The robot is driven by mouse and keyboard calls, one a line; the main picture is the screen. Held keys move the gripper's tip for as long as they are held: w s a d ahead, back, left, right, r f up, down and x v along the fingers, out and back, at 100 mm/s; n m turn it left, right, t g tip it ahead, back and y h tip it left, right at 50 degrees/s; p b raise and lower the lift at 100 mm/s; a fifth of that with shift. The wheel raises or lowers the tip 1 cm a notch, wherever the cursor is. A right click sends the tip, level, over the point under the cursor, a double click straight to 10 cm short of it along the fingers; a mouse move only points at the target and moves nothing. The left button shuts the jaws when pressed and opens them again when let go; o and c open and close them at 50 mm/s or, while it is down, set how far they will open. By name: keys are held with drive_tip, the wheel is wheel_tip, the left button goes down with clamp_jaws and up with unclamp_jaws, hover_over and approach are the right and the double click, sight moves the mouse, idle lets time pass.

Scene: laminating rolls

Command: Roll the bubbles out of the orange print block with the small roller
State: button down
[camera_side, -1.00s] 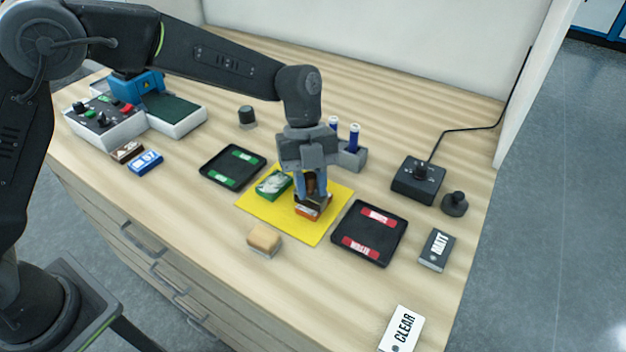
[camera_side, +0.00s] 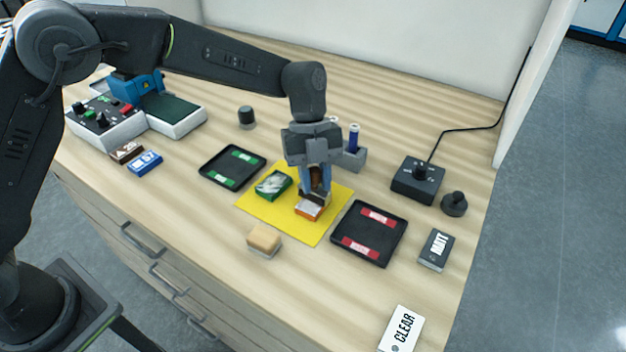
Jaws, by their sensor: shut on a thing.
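The orange print block (camera_side: 308,211) lies on the right part of the yellow mat (camera_side: 290,225), its pale top partly showing. My gripper (camera_side: 315,190) points down right above the block's back part. It is shut on the small roller (camera_side: 317,178), whose brown part shows between the fingers. The roller's lower end is at the block's top, largely hidden by the fingers; I cannot tell whether it touches. A green print block (camera_side: 273,185) with a whitish patterned top lies on the mat to the left.
A black tray with red labels (camera_side: 345,243) is right of the mat, one with green labels (camera_side: 212,179) left. A sponge-like block (camera_side: 264,240) lies in front. A grey holder (camera_side: 352,158) stands behind; a control box (camera_side: 418,181) stands back right.

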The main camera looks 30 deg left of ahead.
drive_tip(key=shift+w+f, duration=0.1)
drive_tip(key=shift+w, duration=0.95)
drive_tip(key=shift+s+r, duration=0.2)
drive_tip(key=shift+s, duration=1.15)
drive_tip(key=shift+s+f, duration=0.15)
drive_tip(key=shift+s, duration=0.7)
drive_tip(key=shift+w, duration=2.2)
wheel_tip(320, 180, up, 6)
drive_tip(key=s+a+f+n+t+y, duration=0.1)
drive_tip(key=a+n+t, duration=0.6)
drive_tip(key=a+n, duration=1.6)
drive_tip(key=shift+s+a+f+t+y, duration=0.25)
drive_tip(key=shift+a+y, duration=0.25)
drive_tip(key=shift+a, duration=0.55)
